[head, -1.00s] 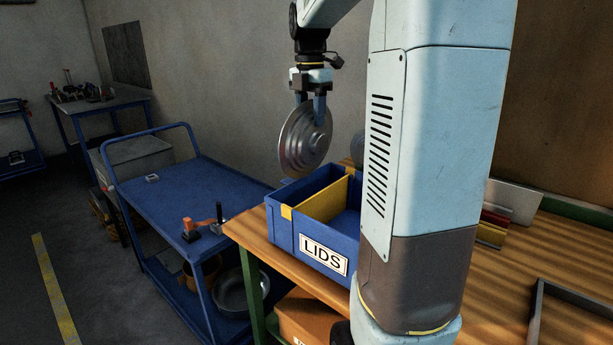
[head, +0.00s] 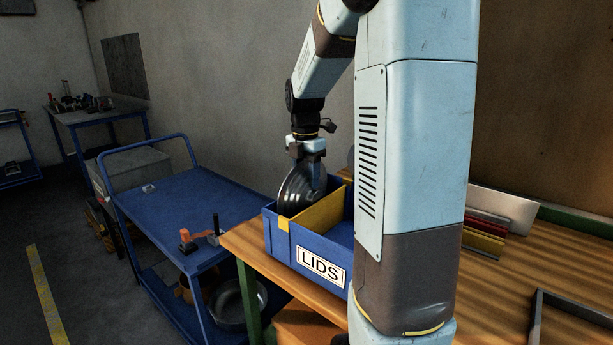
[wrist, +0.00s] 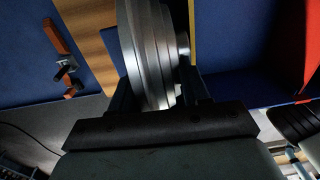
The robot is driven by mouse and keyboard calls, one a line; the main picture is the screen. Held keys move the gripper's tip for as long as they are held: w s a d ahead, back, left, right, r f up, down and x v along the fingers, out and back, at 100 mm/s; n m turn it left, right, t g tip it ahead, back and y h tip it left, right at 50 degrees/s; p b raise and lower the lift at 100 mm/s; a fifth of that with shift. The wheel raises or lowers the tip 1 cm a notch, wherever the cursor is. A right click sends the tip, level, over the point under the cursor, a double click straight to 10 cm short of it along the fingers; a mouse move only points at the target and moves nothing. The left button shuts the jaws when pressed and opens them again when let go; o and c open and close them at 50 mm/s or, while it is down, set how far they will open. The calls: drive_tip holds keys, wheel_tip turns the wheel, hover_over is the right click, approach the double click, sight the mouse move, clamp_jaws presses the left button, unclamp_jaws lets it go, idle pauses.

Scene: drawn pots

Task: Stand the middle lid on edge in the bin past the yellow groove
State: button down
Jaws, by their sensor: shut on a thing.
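A round grey metal lid (head: 295,192) hangs on edge from my gripper (head: 310,168), which is shut on it. Its lower part is inside the blue bin (head: 285,247) labelled LIDS, in the compartment left of the yellow divider (head: 322,209). Its lower edge is hidden behind the bin wall and divider, so I cannot tell whether it touches the floor. In the wrist view the lid (wrist: 148,50) stands edge-on between my gripper's fingers (wrist: 155,90), with the yellow divider (wrist: 193,35) close to its right.
The bin stands on a wooden workbench (head: 405,320). A blue cart (head: 185,205) with an orange-and-black clamp (head: 188,241) on it stands to the left. A metal pan (head: 235,302) lies on its lower shelf. Red and yellow strips (head: 485,237) lie on the bench at right.

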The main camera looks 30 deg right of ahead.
drive_tip(key=c, duration=0.5)
unclamp_jaws()
drive_tip(key=shift+c, duration=0.2)
drive_tip(key=shift+r, duration=0.15)
drive_tip(key=r, duration=1.1)
drive_tip(key=shift+w, duration=0.2)
drive_tip(key=s+a+f+m+t, duration=0.1)
drive_tip(key=s+a+m+t, duration=0.2)
drive_tip(key=s+a+m, duration=0.3)
drive_tip(key=s+a+f+m+t, duration=0.2)
drive_tip(key=s+a+m, duration=0.4)
drive_tip(key=s+m, duration=1)
drive_tip(key=shift+s+f+m+t, duration=0.25)
drive_tip(key=shift+s+m+t, duration=0.05)
drive_tip(key=shift+s+t, duration=0.25)
drive_tip(key=shift+s, duration=0.1)
